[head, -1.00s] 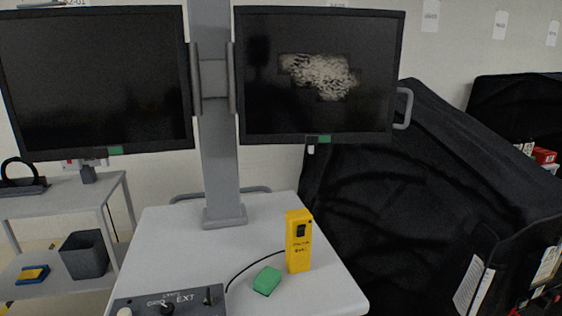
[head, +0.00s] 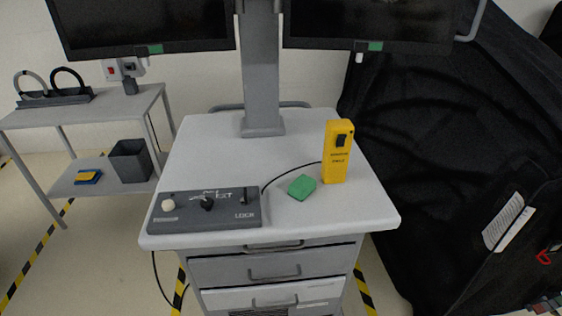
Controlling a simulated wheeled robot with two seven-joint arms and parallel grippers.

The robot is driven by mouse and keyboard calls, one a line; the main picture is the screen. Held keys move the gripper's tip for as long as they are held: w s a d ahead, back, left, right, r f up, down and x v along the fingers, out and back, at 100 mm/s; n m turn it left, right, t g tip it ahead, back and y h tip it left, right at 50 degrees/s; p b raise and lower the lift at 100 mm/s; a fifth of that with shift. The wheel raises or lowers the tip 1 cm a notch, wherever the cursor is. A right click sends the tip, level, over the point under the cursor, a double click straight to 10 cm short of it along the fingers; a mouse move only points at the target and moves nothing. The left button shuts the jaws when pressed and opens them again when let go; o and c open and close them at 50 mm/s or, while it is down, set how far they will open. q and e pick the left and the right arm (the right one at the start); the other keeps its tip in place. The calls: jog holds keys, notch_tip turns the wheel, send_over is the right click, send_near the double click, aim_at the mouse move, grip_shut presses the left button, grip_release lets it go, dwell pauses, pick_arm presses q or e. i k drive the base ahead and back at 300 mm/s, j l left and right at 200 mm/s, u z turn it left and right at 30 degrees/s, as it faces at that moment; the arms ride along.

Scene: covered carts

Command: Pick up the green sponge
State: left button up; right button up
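The green sponge (head: 301,187) lies on the white top of the cart (head: 220,150), right of the middle and near the front. It is a small block, lying at an angle. A yellow handheld device (head: 338,152) stands upright just to its right, with a narrow gap between them. A dark cable runs behind the sponge. Neither of my grippers shows in the head view.
A grey control box (head: 205,210) with knobs sits at the cart's front left. Two monitors (head: 140,25) (head: 375,22) hang on a post (head: 262,85) at the back. A grey side table (head: 75,115) stands left; a black-covered cart (head: 440,150) stands close on the right.

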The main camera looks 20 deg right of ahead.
aim_at(300, 189)
jog(key=l+u, duration=0.3)
jog(key=l, duration=0.15)
jog(key=k+l+u, duration=0.3)
jog(key=l+u, duration=0.3)
jog(key=l, duration=0.25)
jog(key=k+l+u, duration=0.3)
jog(key=i+l, duration=0.05)
